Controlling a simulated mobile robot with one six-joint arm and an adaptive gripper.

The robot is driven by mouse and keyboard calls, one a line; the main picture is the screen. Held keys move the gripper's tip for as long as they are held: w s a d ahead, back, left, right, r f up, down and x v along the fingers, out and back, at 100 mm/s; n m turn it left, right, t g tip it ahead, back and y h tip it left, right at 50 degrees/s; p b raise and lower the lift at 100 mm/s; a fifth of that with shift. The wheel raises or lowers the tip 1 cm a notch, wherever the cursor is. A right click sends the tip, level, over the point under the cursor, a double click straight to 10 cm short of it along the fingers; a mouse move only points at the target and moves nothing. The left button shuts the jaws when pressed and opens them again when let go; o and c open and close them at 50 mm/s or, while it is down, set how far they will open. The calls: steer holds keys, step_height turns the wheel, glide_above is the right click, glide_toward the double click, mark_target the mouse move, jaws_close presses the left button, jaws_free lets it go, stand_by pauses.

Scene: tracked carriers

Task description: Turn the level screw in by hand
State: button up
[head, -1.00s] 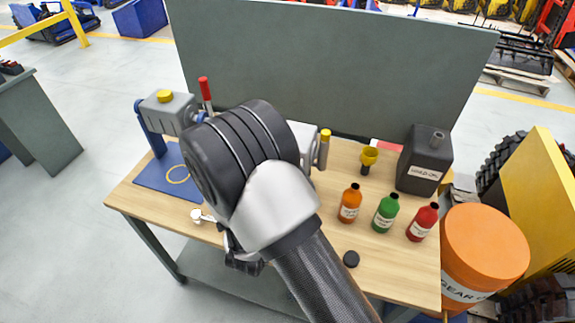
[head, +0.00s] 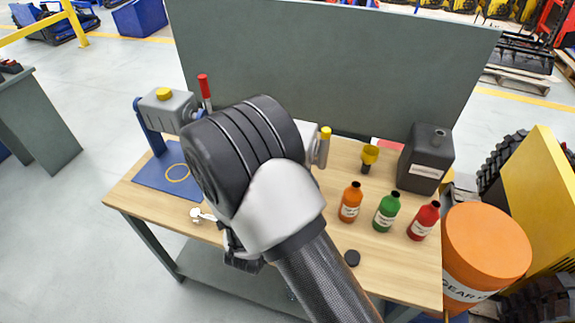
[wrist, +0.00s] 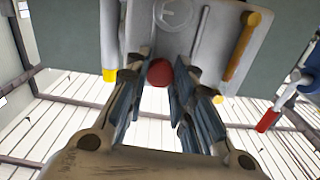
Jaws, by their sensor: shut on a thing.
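The level screw shows as a red round head (wrist: 160,72) at the grey housing (wrist: 182,45) in the wrist view. My gripper (wrist: 158,84) has a finger on each side of the red head and is shut on it. The screw's shaft is hidden, so how deep it sits cannot be told. In the head view my arm covers the gripper, the screw and the middle of the grey unit; part of the housing (head: 309,140) shows to the right of the arm.
A red-handled lever (head: 204,88) and a yellow-capped grey box (head: 172,110) stand left of my arm. A blue mat (head: 150,178) lies below them.

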steer(key=m+b, duration=0.2)
steer(key=b, duration=0.1)
steer(key=shift+f+m, duration=0.3)
steer(key=shift+m, duration=0.1)
steer(key=m+b, duration=0.3)
steer(key=shift+r+m+p, duration=0.3)
steer(key=shift+m+p, duration=0.15)
steer(key=shift+m, duration=1.15)
steer(key=shift+m, duration=1.2)
steer(key=m, duration=0.7)
steer(key=shift+m, duration=0.3)
